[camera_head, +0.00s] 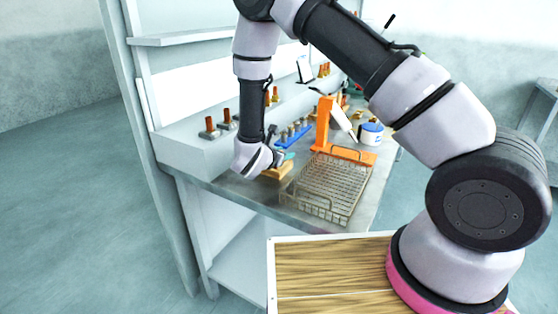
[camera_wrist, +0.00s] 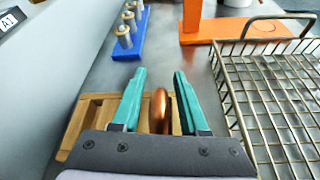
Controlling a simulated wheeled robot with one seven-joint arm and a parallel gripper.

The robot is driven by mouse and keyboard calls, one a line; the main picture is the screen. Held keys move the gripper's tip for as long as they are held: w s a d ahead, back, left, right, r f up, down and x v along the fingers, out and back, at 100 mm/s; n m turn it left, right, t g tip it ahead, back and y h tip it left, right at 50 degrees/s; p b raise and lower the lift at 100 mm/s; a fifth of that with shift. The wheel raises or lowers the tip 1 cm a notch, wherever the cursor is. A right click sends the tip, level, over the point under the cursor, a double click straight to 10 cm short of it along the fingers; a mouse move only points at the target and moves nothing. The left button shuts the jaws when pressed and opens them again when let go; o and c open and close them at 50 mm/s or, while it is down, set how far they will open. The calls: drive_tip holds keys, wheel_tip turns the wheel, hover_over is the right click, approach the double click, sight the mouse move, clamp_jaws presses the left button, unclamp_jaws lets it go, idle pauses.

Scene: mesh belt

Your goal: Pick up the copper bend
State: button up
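The copper bend (camera_wrist: 160,112) shows in the wrist view as a rounded copper piece between the two teal fingers of my gripper (camera_wrist: 160,85). The fingers are apart, with a gap visible on each side of the bend, narrower on the right. The bend is above or in a wooden holder (camera_wrist: 86,118); its lower part is hidden by my gripper body. In the head view my gripper (camera_head: 281,160) is low over the wooden holder (camera_head: 277,173) at the bench's front, and the bend cannot be made out there.
A wire mesh basket (camera_wrist: 275,100) stands close to the right of my gripper. A blue rack with metal pegs (camera_wrist: 128,40) lies ahead to the left. An orange stand (camera_head: 325,125) is behind the basket. A grey ledge (camera_head: 200,148) bounds the bench on the left.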

clamp_jaws()
idle(1.2)
